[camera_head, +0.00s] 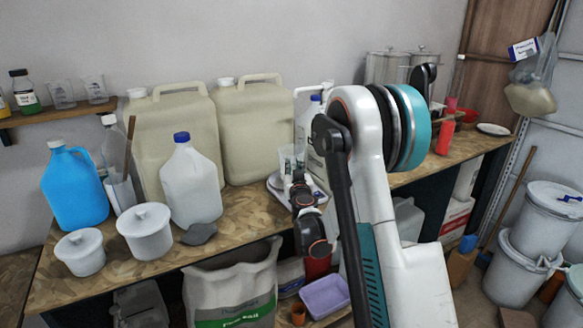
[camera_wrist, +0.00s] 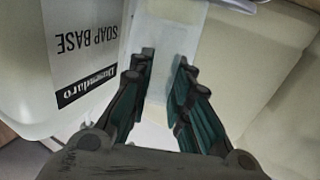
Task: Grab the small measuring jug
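A clear, frosted vessel (camera_wrist: 176,38), which looks like the small measuring jug, stands beyond and between my fingertips in the wrist view. Its lower part runs down between the fingers. My gripper (camera_wrist: 167,85) is open, with its dark green-padded fingers apart on either side of the vessel. I cannot tell whether either pad touches it. In the head view, small clear vessels (camera_head: 287,160) stand on the bench beside my arm. My arm hides part of that spot, and the fingertips cannot be made out there.
A white container labelled SOAP BASE (camera_wrist: 85,45) is close on the left in the wrist view. Large beige drums (camera_head: 255,125) stand behind. A white jug (camera_head: 190,185), a blue jug (camera_head: 73,190) and lidded white tubs (camera_head: 145,230) occupy the bench's left.

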